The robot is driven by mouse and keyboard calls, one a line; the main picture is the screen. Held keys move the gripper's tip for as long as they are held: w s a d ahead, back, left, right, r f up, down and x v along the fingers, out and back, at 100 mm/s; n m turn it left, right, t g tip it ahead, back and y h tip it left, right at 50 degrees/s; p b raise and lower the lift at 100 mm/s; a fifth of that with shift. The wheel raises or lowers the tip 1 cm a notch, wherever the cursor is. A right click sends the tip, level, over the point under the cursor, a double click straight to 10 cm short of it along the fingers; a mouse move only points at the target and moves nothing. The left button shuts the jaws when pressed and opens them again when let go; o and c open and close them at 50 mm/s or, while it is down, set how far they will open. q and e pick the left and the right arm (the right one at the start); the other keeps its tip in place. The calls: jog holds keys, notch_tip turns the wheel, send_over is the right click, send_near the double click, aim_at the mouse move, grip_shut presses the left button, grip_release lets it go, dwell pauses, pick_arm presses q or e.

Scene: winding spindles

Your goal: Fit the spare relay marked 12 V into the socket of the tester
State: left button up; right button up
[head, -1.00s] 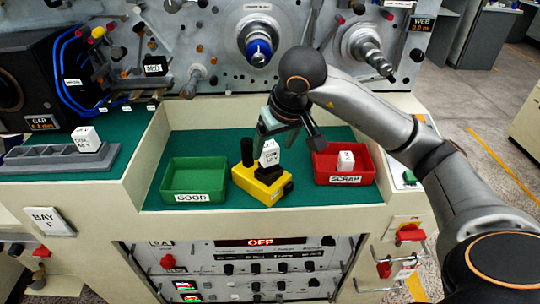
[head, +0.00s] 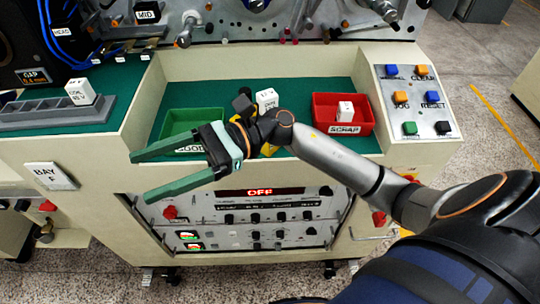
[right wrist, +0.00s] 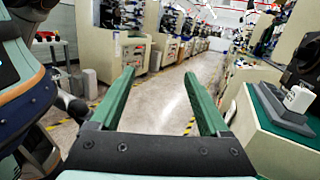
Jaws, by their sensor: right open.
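A white relay (head: 266,98) stands upright at the yellow tester (head: 268,149). My right arm hides most of the tester and the relay's foot, so I cannot tell how it sits in the socket. A second white relay (head: 80,92) stands in the grey rack (head: 40,118) at the left; it also shows in the right wrist view (right wrist: 298,99). The small print on both is too blurred to read surely. My right gripper (head: 142,177) is open and empty, pointing left in front of the bench, clear of both relays. My left gripper is out of view.
The green GOOD bin (head: 180,122) is partly behind my right gripper. The red SCRAP bin (head: 325,98) at the right holds a white block (head: 345,110). A button panel (head: 412,100) lies farther right. The meter panel (head: 255,215) reads OFF.

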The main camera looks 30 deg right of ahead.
jog(key=w+d+f+m+t+h, duration=0.25)
jog(key=f+m+t, duration=0.3)
jog(key=m, duration=0.65)
jog(key=w+d+f+m+t+h, duration=0.2)
jog(key=d+f+m+t+h, duration=0.3)
jog(key=m, duration=0.7)
jog(key=w+d+f+m+t+h, duration=0.2)
jog(key=f+m+t+h, duration=0.15)
jog(key=m+t, duration=0.6)
jog(key=s+d+f+m+g+h, duration=0.1)
jog(key=s+f+m+g+h, duration=0.1)
jog(key=s+f+m, duration=0.3)
jog(key=s+d+f+m+g+h, duration=0.1)
jog(key=s+f+m+g, duration=0.4)
jog(key=f, duration=0.6)
jog(key=s+d+f+m+g+h, duration=0.2)
jog(key=s+f+m+g+h, duration=0.1)
jog(key=f+m, duration=0.5)
jog(key=shift+s+m+g, duration=0.45)
jog(key=shift+s+g, duration=0.25)
jog(key=shift+s, duration=0.55)
jog(key=shift+f, duration=0.1)
